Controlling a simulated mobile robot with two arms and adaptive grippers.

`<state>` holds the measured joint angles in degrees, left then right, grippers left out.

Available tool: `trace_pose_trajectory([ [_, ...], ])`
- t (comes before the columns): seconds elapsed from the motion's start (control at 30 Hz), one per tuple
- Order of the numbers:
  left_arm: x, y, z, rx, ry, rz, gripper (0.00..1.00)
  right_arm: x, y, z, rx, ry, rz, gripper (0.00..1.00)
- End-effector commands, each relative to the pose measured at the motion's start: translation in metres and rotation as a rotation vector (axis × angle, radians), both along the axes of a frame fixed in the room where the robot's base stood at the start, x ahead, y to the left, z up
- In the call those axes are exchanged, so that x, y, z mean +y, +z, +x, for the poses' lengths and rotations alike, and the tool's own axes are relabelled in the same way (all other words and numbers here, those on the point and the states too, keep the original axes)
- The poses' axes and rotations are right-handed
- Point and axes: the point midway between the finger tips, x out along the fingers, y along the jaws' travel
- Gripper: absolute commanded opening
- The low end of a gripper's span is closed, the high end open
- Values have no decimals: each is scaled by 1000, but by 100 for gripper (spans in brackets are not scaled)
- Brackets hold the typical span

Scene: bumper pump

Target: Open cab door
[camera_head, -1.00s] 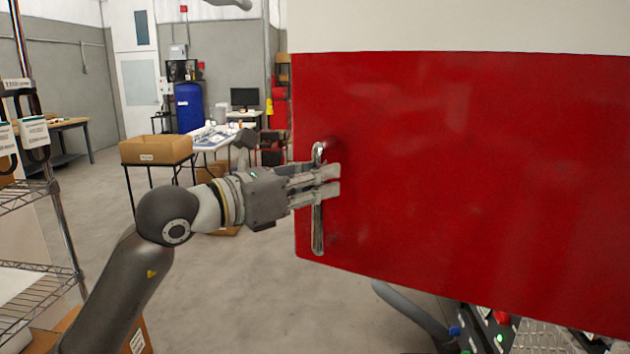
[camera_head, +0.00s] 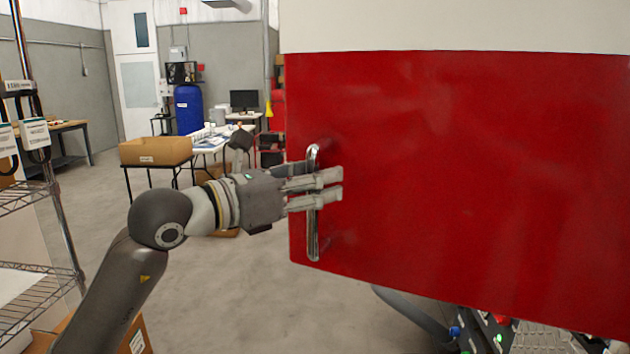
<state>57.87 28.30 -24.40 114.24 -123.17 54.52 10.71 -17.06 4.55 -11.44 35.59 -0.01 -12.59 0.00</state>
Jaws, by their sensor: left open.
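The cab door (camera_head: 470,180) is a large panel, red below and white above, filling the right side of the view. A shiny vertical metal handle (camera_head: 313,240) is fixed near its left edge. My left gripper (camera_head: 335,185) comes in from the left at the handle's middle. Its fingers cross the handle, with their tips past it over the red panel. The jaws are open with a small gap between the fingers. Whether a finger passes behind the handle cannot be told. My right gripper is not in view.
A wire shelf (camera_head: 25,270) stands at the left edge. A cardboard box (camera_head: 155,151) rests on a stand behind my arm, near a white table (camera_head: 212,143) and a blue barrel (camera_head: 188,108). Below the door are a dark pipe (camera_head: 415,315) and machine controls (camera_head: 490,330).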

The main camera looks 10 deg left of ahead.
Motion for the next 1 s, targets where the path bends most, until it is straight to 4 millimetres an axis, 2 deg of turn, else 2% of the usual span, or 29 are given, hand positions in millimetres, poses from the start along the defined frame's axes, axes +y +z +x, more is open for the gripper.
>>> trace_pose_trajectory([
  [0.13,3,-1,-2,1,1,0,41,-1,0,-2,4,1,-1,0],
  [0.27,15,-1,-13,1,2,0,41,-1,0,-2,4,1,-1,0],
  [0.53,59,-1,-51,0,8,3,41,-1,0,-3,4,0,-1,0],
  [0.7,79,-1,-71,1,7,1,41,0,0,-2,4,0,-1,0],
  [1.0,88,-1,-82,1,1,1,41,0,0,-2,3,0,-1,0],
])
